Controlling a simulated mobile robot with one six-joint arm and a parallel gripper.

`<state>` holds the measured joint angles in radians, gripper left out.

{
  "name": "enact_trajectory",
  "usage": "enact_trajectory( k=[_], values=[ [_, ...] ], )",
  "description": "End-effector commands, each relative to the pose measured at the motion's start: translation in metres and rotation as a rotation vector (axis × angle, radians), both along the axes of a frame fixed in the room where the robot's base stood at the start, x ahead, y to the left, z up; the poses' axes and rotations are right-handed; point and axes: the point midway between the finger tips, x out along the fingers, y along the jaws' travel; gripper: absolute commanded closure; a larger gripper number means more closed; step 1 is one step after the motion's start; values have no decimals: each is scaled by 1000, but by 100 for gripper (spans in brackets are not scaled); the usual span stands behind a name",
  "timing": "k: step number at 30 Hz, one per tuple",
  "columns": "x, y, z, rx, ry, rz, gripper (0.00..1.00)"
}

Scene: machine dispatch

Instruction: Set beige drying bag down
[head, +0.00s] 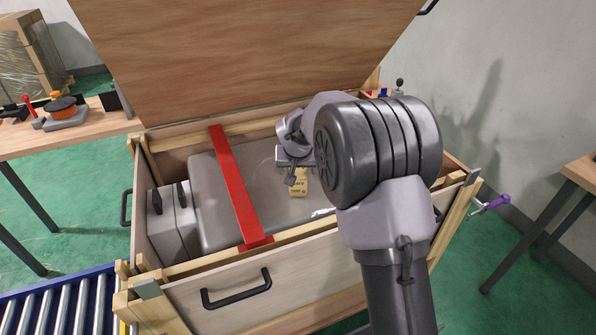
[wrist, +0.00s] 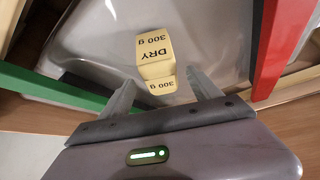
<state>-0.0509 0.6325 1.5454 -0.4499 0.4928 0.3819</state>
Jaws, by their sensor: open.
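The beige drying bag (head: 300,184) lies on the grey wrapped load (head: 210,190) inside the open wooden crate (head: 315,285). In the wrist view the bag (wrist: 154,52) shows "DRY" and "300 g" print. My gripper (head: 291,180) is inside the crate at the bag. In the wrist view the fingers of my gripper (wrist: 162,80) are spread apart, one on each side of the bag's near end. The bag's far part extends beyond the fingertips. It seems to rest on the grey surface; whether a finger touches it I cannot tell.
A red strap (head: 232,185) crosses the load left of the bag. In the wrist view a red bar (wrist: 280,45) and a green bar (wrist: 55,85) flank the bag. The raised wooden lid (head: 240,55) stands behind. Grey boxes (head: 173,220) fill the crate's left end.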

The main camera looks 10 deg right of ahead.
Motion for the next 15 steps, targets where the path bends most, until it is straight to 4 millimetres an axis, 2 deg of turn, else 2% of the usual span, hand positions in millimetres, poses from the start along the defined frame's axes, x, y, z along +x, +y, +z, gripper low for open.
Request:
enact_trajectory(
  k=[1,3,8,10,11,13,14,15],
  values=[
    [-6,1,15,0,-2,1,27],
    [-15,3,27,0,-1,0,27],
    [-27,5,43,1,1,-2,27],
    [-42,3,60,10,-2,-11,27],
    [-55,2,72,20,-1,-20,27],
    [-99,0,107,55,3,-46,27],
    [-125,-1,122,76,6,-58,27],
    [-163,0,140,106,13,-73,27]
  ],
)
